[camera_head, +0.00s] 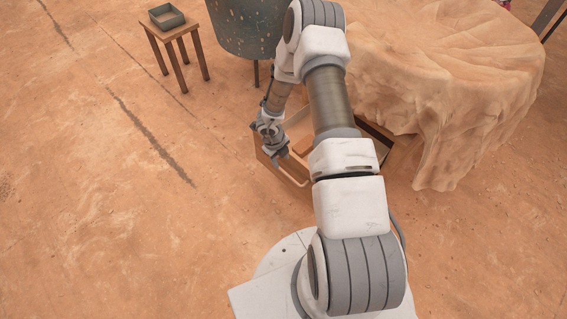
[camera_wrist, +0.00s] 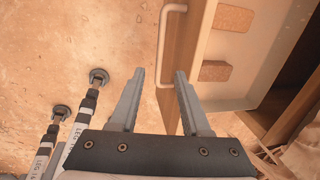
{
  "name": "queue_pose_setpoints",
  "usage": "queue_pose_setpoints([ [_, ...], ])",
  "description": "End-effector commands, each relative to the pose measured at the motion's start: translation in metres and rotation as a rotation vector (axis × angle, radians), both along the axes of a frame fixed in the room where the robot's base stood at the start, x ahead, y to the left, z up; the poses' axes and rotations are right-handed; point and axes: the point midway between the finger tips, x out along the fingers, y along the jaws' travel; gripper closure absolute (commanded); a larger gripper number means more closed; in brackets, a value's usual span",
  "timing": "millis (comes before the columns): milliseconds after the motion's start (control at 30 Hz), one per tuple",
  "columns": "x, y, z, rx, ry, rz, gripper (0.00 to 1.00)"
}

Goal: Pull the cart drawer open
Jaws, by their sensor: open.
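The cart drawer (camera_head: 298,181) stands out from the cart, and its inside shows. In the wrist view its brown front (camera_wrist: 188,35) runs up the picture, with a pale U-shaped handle (camera_wrist: 162,45) on its outer face. My gripper (camera_wrist: 160,73) is open and empty. Its fingertips appear on either side of the handle's lower end, the right one over the drawer front. I cannot tell the depth between them or any contact. In the head view my gripper (camera_head: 281,156) is at the drawer's front left.
The dark cart body (camera_wrist: 300,105) is right of the drawer. A cloth-draped mass (camera_head: 440,80) stands right of my arm. A grey-green drum (camera_head: 243,25) is behind. A small wooden stool (camera_head: 172,33) carries a grey tray (camera_head: 166,24). The floor at left is clear.

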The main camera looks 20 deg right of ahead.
Motion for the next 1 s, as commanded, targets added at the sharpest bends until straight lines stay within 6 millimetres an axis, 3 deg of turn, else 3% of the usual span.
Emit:
queue_pose_setpoints([
  [33,0.000,0.002,0.017,0.001,-0.002,-0.001,0.53],
  [100,-0.002,0.005,0.032,0.000,-0.001,-0.001,0.53],
  [333,-0.004,0.011,0.061,0.000,0.000,0.000,0.53],
  [1000,-0.005,0.012,0.067,0.000,0.000,0.000,0.53],
])
